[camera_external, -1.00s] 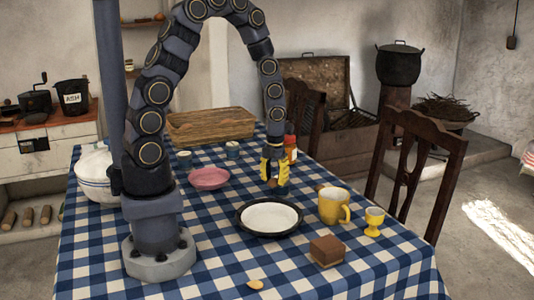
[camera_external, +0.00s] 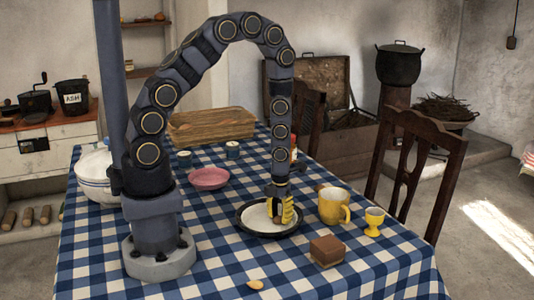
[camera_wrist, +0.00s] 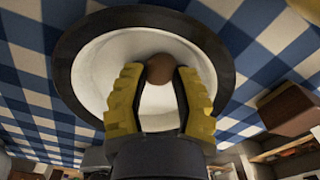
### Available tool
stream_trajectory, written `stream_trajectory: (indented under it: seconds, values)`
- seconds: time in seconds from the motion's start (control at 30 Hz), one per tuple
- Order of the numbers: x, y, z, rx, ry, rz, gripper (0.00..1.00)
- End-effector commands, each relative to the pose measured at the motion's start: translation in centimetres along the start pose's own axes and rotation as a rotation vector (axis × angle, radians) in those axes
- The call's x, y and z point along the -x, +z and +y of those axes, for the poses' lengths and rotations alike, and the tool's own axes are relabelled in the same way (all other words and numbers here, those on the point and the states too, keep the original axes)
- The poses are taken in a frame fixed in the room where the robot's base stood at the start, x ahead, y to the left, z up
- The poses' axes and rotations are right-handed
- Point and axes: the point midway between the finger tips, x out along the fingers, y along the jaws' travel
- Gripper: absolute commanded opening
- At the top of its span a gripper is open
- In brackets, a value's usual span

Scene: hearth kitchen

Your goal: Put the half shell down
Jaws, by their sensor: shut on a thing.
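My gripper (camera_external: 281,212) points down over the white dish with a dark rim (camera_external: 254,216). Its yellow fingers are shut on a small round brown thing, which I take as the half shell (camera_wrist: 160,67); in the wrist view it sits between the fingertips (camera_wrist: 160,78). Only its rounded brown side shows there. The dish (camera_wrist: 100,62) fills the background behind the fingers. I cannot tell whether the shell touches the dish. In the external view the fingers mostly hide the shell.
A yellow mug (camera_external: 333,207) and a yellow egg cup (camera_external: 374,221) stand right of the dish. A brown block (camera_external: 326,250) lies in front. A pink bowl (camera_external: 208,178) is behind left. A small pale piece (camera_external: 255,284) lies near the front edge. The cloth left of the dish is clear.

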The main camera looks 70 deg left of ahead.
Motion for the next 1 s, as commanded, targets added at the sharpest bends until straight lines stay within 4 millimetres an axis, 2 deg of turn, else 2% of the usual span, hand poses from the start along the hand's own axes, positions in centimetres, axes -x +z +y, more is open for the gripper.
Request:
stream_trajectory:
  seconds: [0.3, 0.33, 0.37, 0.77, 1.0]
  values:
    - [-0.2, 0.1, 0.0, -0.001, 0.0, -0.002, 0.18]
    - [-0.2, 0.1, 0.0, 0.0, -0.001, -0.003, 0.33]
    - [-0.2, 0.1, 0.0, 0.0, -0.001, -0.003, 0.38]
    - [0.2, 0.1, -0.1, 0.001, -0.002, -0.004, 0.38]
    - [3.4, 0.2, -0.1, 0.001, -0.005, -0.008, 0.38]
